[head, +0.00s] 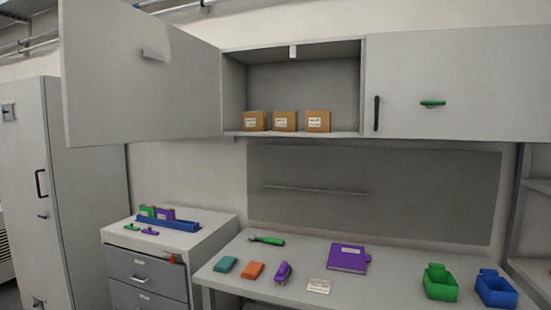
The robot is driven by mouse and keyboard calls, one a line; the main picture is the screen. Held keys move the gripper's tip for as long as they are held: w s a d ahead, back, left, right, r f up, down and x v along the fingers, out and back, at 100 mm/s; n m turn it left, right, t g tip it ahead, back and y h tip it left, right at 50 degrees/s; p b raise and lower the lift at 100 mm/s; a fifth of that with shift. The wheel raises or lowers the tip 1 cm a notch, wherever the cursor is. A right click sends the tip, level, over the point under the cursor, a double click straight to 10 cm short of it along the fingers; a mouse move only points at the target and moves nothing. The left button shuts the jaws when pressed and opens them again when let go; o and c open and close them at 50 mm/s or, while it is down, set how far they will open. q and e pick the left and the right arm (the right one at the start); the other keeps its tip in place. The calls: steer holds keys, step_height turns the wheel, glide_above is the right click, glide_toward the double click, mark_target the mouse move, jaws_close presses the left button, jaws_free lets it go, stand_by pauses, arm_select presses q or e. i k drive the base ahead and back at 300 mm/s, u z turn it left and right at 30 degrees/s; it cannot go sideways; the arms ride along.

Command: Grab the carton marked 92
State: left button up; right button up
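Three small brown cartons stand side by side on the floor of an open wall cabinet (293,134): a left carton (255,121), a middle carton (285,121) and a right carton (318,121). Each has a white label on its front. The print is too small to read, so I cannot tell which one is marked 92. Neither of my grippers shows in the head view.
The cabinet's left door (140,75) stands open; its right door (450,85) is shut. Below, the workbench (385,285) holds a purple binder (348,258), a green bin (440,284), a blue bin (495,289) and small items. A drawer unit (146,277) stands left.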

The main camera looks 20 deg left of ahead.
mark_target(253, 122)
steer(key=u, duration=2.85)
steer(key=i, duration=3)
steer(key=z, duration=2.25)
